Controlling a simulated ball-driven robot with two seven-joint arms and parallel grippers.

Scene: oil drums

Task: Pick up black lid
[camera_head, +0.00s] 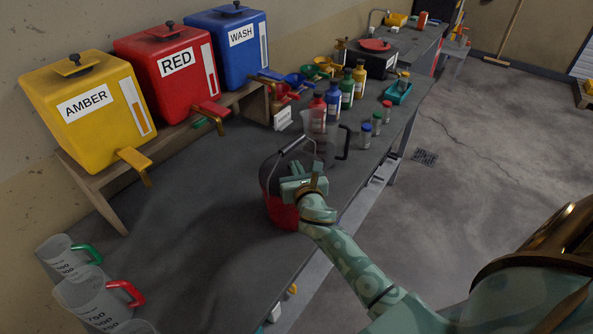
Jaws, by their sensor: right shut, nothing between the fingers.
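Black lids with small knobs sit on top of three drums at the left. One black lid (75,67) is on the yellow AMBER drum (120,125), one black lid (167,33) is on the red RED drum (150,75), and one black lid (230,9) is on the blue WASH drum (222,62). My right gripper (300,187) is shut and empty, over a dark bucket with a red lower part (279,212). Its fingertips are hard to make out, and I cannot tell whether it touches the bucket. My left gripper is not in view.
A clear jug (322,140) with a dark handle stands just behind the bucket. Several coloured bottles (347,88) and small vials stand further back. Clear measuring jugs (95,298) stand at the front left. The grey bench top (180,225) is clear between them.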

